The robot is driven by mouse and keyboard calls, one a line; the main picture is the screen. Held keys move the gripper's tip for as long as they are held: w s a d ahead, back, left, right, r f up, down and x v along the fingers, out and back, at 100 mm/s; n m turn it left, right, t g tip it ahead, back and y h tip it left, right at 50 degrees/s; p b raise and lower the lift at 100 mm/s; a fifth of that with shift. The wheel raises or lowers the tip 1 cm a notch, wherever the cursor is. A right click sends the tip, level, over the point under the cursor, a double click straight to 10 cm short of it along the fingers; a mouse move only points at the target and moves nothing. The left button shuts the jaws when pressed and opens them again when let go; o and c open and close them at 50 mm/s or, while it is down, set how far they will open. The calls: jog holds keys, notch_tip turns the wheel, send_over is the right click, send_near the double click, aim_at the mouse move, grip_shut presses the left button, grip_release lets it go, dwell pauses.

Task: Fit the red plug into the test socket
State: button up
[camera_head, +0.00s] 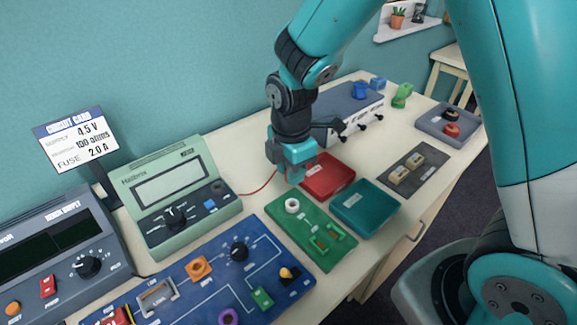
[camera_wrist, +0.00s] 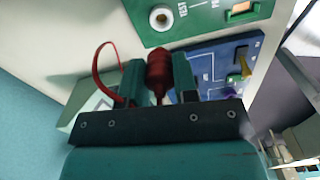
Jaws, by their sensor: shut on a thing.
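The red plug (camera_wrist: 158,73) is held between the two fingers of my gripper (camera_wrist: 158,82) in the wrist view, with its red lead curving off to the left. In the head view my gripper (camera_head: 292,168) is above the table, behind the green board, and the plug is hidden there. The test socket (camera_head: 292,205) is a white ring on the green board (camera_head: 318,262). It also shows in the wrist view (camera_wrist: 161,18), beside the word TEST and apart from the plug.
A red tray (camera_head: 340,181) and a teal tray (camera_head: 366,208) lie right of the socket. A green multimeter (camera_head: 180,220) stands to the left, joined to the red lead (camera_head: 262,187). A blue panel (camera_head: 215,285) with knobs lies in front. A grey box (camera_head: 350,108) stands behind.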

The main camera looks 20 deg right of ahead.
jog(key=f+b, duration=0.3)
jog(key=f, duration=0.1)
jog(key=shift+d, duration=0.2)
jog(key=shift+f+b, duration=0.55)
jog(key=shift+f, duration=0.4)
jog(key=shift+s+r+p, duration=0.1)
jog(key=shift+p, duration=0.3)
dwell(0.7)
jog(key=shift+f+b, duration=0.65)
jog(key=shift+f, duration=0.35)
dwell(1.1)
jog(key=o, duration=1)
jog(key=o, duration=0.5)
jog(key=shift+s+r, duration=0.1)
jog(key=shift+r+p, duration=3.55)
jog(key=shift+r, duration=0.4)
